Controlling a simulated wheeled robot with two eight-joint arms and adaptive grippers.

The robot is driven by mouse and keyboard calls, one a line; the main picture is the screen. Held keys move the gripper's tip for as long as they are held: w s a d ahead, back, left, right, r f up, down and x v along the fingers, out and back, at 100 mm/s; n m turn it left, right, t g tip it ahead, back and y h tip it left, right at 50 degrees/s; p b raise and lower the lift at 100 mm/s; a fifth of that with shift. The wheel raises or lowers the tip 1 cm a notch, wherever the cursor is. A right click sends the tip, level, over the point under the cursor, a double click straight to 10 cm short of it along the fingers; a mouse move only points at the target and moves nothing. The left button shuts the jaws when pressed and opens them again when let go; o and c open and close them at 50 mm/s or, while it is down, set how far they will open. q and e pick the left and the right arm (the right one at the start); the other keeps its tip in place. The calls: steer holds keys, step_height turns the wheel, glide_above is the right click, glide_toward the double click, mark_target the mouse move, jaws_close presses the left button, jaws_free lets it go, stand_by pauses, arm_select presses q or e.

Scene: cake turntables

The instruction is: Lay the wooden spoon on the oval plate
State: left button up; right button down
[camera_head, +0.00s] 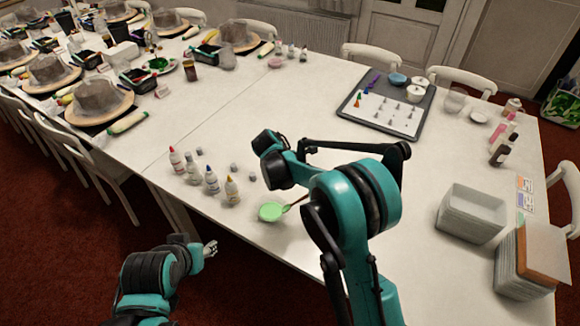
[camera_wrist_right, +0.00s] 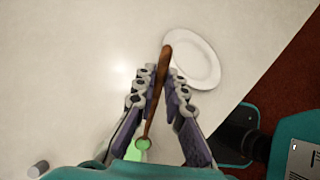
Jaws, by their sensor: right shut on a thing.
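The wooden spoon (camera_wrist_right: 158,88) is brown and lies between the fingers of my right gripper (camera_wrist_right: 160,90), which is shut on it. Its handle points toward the top of the wrist view, and its lower end is over a green patch. In the head view a short piece of the spoon (camera_head: 297,201) shows beside my right arm, which hides the gripper. The white oval plate (camera_wrist_right: 207,78) lies empty on the table, just right of the handle's top end in the wrist view; I cannot make it out in the head view. My left gripper (camera_head: 210,249) is low, off the table's front edge.
A round green dish (camera_head: 270,212) lies near the spoon's lower end. Several small bottles (camera_head: 211,181) stand left of it. A grey tray (camera_head: 382,130) lies farther back. White stacked containers (camera_head: 471,214) stand at the right. The table edge is close to the plate.

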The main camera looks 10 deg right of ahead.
steer(key=s+d+f+m+y, duration=0.2)
steer(key=s+f+m, duration=0.1)
steer(key=s+m, duration=0.3)
steer(key=s+d+f+m+y+b, duration=0.1)
steer(key=s+d+f+m+y, duration=0.1)
steer(key=s+m, duration=0.4)
steer(key=s+d+f+m+y+b, duration=0.1)
steer(key=s+d+f+m+y, duration=0.1)
steer(key=s+m, duration=0.4)
steer(key=shift+s+f+m+y, duration=0.2)
steer(key=shift+f+m+y, duration=0.3)
steer(key=shift+m, duration=0.75)
steer(key=shift+s+f+m+y, duration=0.15)
steer(key=shift+f+m+y, duration=0.15)
steer(key=shift+f+m, duration=0.7)
steer(key=shift+s+r+m+b, duration=0.1)
steer(key=shift+r+m+b, duration=0.1)
steer(key=shift+m+b, duration=0.15)
step_height(320, 180, down, 5)
steer(key=b, duration=0.4)
steer(key=shift+f, duration=0.1)
steer(key=c, duration=1.5)
jaws_free()
